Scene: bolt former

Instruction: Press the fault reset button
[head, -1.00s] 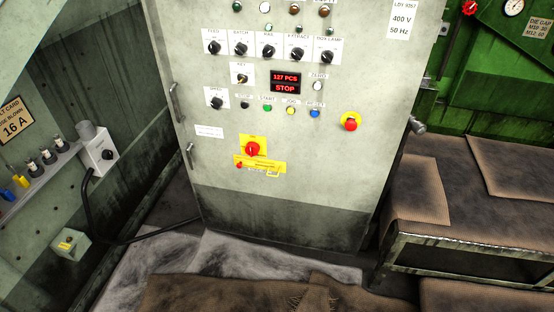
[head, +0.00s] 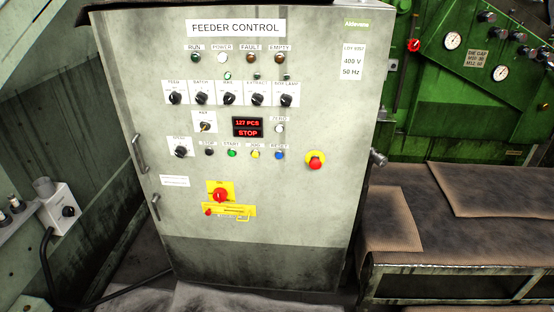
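The fault reset button is most likely the blue button (head: 280,155) under a small label that seems to read RESET. It sits at the right end of a button row on the grey feeder control cabinet (head: 290,215). Left of it are a yellow button (head: 255,155), a green start button (head: 232,153) and a black stop button (head: 209,152). The fault lamp (head: 253,58) in the top row looks dark amber. The display (head: 248,127) reads 127 PCS and STOP in red. Neither of my grippers is in view.
A red-yellow main switch (head: 220,195) is below. A bench (head: 470,270) and green machine (head: 465,110) stand at right, a grey box with a cable (head: 68,208) at left.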

